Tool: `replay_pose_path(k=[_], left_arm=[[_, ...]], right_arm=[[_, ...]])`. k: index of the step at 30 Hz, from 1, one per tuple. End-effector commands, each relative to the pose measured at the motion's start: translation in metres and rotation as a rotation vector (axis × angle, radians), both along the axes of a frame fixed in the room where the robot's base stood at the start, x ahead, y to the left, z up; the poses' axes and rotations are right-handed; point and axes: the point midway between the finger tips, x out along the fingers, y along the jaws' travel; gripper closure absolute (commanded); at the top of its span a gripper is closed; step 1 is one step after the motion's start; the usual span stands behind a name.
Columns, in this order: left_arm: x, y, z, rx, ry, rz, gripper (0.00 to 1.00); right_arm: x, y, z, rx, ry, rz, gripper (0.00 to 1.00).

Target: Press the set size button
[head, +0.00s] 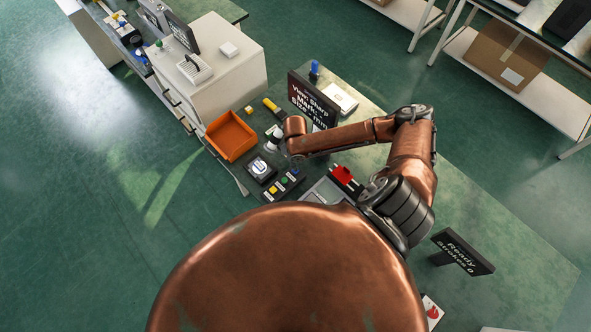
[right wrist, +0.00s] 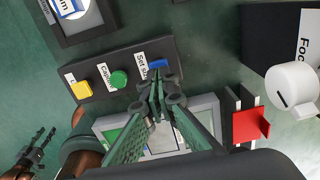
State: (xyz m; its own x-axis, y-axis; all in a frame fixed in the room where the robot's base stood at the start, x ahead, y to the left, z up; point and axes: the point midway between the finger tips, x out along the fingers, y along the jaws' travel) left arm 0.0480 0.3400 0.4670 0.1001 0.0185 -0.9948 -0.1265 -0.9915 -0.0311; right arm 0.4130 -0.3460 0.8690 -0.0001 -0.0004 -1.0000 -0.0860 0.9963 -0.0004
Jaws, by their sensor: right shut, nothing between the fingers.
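The set size button is the blue button (right wrist: 159,62) on a dark panel, with a "Set size" label beside it. In the head view the blue button (head: 294,171) is at the panel's upper right end. My right gripper (right wrist: 156,76) is shut and empty, its fingertips right at the blue button's near edge. I cannot tell if they touch it. In the right wrist view, what looks like my left gripper (right wrist: 38,148) is at the lower left, and its jaw state is unclear.
A green button (right wrist: 119,79) and a yellow button (right wrist: 82,89) share the panel. A red block (right wrist: 250,123) stands right of the fingers. A white knob (right wrist: 291,84) is farther right. In the head view an orange bin (head: 231,136) and a display (head: 312,100) stand behind.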

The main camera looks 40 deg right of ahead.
Motion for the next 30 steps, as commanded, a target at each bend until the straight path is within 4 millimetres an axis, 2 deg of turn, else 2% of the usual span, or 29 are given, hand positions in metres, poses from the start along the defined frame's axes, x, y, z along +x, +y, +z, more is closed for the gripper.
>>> replay_pose_path(k=[21,30], left_arm=[[-0.001,0.000,-0.011,0.000,0.002,0.000,0.60],[-0.001,0.000,-0.007,0.000,0.001,0.000,0.60]], right_arm=[[0.000,0.000,-0.024,-0.001,0.000,0.000,1.00],[0.000,0.000,-0.023,0.000,-0.001,0.001,1.00]])
